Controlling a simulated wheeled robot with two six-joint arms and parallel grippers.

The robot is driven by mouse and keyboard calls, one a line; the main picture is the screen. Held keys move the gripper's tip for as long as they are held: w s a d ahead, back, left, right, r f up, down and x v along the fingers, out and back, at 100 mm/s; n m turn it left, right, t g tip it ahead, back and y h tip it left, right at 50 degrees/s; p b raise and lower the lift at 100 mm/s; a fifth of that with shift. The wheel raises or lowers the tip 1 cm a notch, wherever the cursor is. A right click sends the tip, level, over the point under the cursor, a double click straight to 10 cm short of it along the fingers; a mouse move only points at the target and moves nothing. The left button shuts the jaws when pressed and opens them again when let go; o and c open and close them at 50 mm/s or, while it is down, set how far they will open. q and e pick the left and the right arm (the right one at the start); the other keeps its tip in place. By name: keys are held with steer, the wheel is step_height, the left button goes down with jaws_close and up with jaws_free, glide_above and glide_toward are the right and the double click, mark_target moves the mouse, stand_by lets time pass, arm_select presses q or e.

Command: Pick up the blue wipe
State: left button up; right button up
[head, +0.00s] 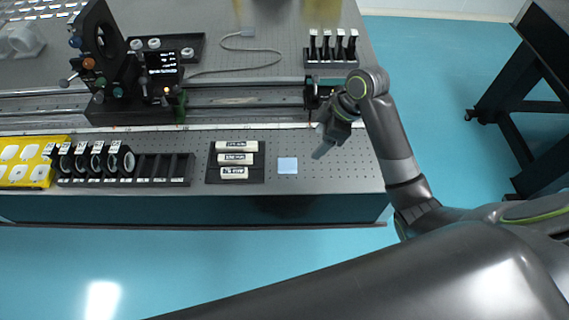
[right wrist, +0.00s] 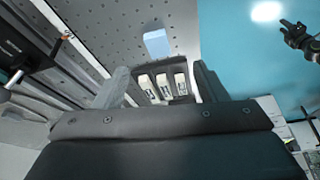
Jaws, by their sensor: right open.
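The blue wipe (head: 287,165) is a small pale-blue square lying flat near the front edge of the optical table. In the right wrist view the wipe (right wrist: 157,43) shows at top centre, beyond the fingers. My right gripper (head: 320,150) is open and empty, above the table to the right of the wipe and apart from it. Its two fingers also show in the right wrist view (right wrist: 163,85). My left gripper is out of the head view; a dark gripper (right wrist: 297,35), which appears to be it, is small at the upper right of the wrist view.
A black tray (head: 236,179) with white labelled pieces lies just left of the wipe. A black rack (head: 175,170) and yellow tray (head: 40,182) stand farther left. A rail (head: 240,97) with optics runs behind. The board right of the wipe is clear.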

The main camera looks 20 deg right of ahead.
step_height(320, 180, up, 3)
steer(key=w+n, duration=0.2)
steer(key=b, duration=0.9)
glide_above(288, 164)
steer(key=d, duration=0.2)
steer(key=shift+g, duration=0.3)
steer(key=f, duration=1)
steer(key=shift+s, duration=0.35)
steer(key=shift+w+a+f, duration=0.1)
steer(key=shift+f, duration=0.3)
steer(key=x, duration=0.5)
steer(key=shift+f, duration=0.15)
steer(key=shift+d, duration=0.2)
steer(key=c, duration=1)
